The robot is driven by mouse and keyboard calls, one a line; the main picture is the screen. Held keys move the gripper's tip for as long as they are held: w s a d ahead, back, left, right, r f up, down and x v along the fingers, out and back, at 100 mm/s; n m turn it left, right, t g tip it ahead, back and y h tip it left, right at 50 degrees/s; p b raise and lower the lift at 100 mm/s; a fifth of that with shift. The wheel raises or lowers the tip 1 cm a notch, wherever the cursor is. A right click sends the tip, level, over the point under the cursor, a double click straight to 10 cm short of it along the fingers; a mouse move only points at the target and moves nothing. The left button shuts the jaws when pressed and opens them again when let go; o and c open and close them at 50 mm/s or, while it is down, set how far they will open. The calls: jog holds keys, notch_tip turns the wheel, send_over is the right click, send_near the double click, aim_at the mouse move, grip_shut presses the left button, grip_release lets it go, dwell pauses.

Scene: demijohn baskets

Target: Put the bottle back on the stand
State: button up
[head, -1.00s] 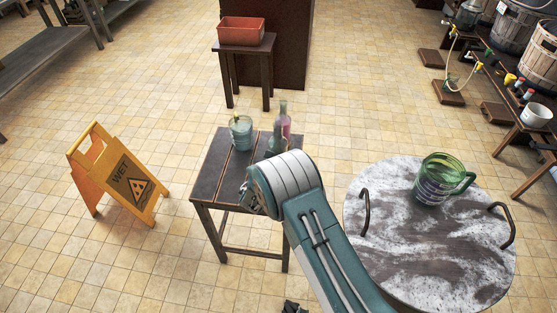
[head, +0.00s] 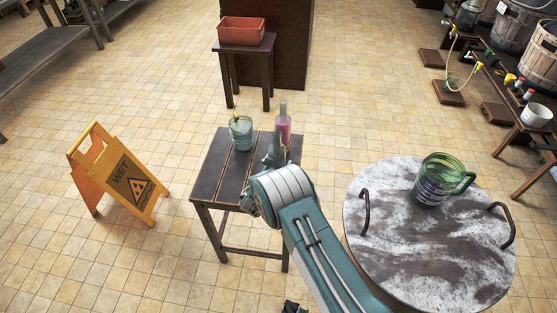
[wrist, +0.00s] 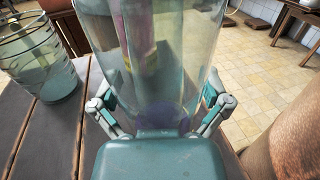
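A clear glass bottle (wrist: 160,60) stands large and close in the wrist view, between the two fingers of my gripper (wrist: 160,112). One finger lies along each side of it; whether they press on the glass I cannot tell. A pink-tinted bottle (head: 284,128) shows above the gripper in the head view, on the small dark slatted table (head: 215,180). A pink shape also shows through the clear glass in the wrist view. My gripper (head: 268,160) is partly hidden by my arm over the table's right part. Which piece is the stand is unclear.
A striped glass vessel (head: 240,133) stands left of the gripper on the slatted table. A round marbled table (head: 425,265) with metal handles and a green jug (head: 440,178) is at right. A yellow wet-floor sign (head: 120,175) stands left. A stool (head: 246,44) bears an orange tub (head: 241,30).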

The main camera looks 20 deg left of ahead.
jog(key=shift+r, duration=0.1)
jog(key=s, duration=0.8)
jog(key=s+a, duration=0.1)
jog(key=s, duration=0.3)
jog(key=shift+d, duration=0.1)
